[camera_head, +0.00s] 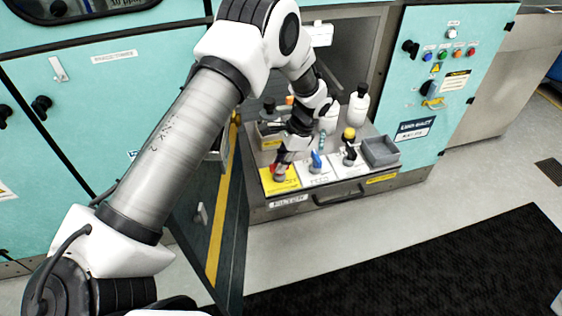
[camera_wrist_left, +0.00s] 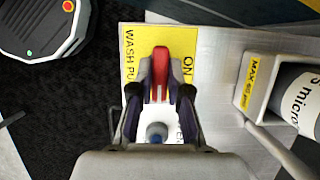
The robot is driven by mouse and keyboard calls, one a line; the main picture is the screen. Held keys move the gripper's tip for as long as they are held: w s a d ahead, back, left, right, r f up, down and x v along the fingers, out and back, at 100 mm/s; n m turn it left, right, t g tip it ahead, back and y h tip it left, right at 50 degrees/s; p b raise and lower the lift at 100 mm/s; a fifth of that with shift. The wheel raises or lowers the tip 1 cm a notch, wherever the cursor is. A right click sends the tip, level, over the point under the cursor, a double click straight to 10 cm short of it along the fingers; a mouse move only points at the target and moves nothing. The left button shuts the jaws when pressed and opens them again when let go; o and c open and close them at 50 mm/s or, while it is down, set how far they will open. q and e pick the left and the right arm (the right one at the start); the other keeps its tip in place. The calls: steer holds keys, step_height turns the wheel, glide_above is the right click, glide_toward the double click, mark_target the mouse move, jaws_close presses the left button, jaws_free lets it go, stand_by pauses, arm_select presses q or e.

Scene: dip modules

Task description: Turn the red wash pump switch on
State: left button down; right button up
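The red wash pump switch (camera_wrist_left: 160,67) stands on a yellow label (camera_wrist_left: 200,42) that reads "WASH PU..." and "ON" in the left wrist view. My left gripper (camera_wrist_left: 160,82) has one finger on each side of the red handle, with its tips drawn in close against it. In the head view my left gripper (camera_head: 284,163) reaches down to the red switch (camera_head: 278,173) at the left front of the bench panel, partly covering it. The lower part of the switch is hidden by the fingers. My right gripper is not in view.
A grey tray (camera_head: 380,152) and a white bottle (camera_head: 358,104) are beyond. An open dark door (camera_head: 231,235) stands at the left. The floor in front is clear.

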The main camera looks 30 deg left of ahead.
arm_select(q)
steer(key=shift+n, duration=0.3)
steer(key=n+h+p, duration=0.1)
steer(key=n, duration=0.2)
steer(key=shift+a+r+g+p, duration=0.1)
steer(key=shift+g+p, duration=0.3)
steer(key=n+h+p, duration=0.1)
steer(key=n+h, duration=0.1)
steer(key=n, duration=0.2)
steer(key=shift+a+n, duration=0.1)
steer(key=shift+n, duration=0.3)
steer(key=n+h+p, duration=0.1)
steer(key=n, duration=0.3)
steer(key=shift+n+h, duration=0.3)
steer(key=shift+h, duration=0.1)
steer(key=n+p, duration=0.1)
steer(key=n, duration=0.1)
steer(key=n+t+h+p, duration=0.1)
steer(key=n, duration=0.2)
steer(key=shift+a+h, duration=0.15)
steer(key=shift+h, duration=0.15)
steer(key=c, duration=1.1)
jaws_free()
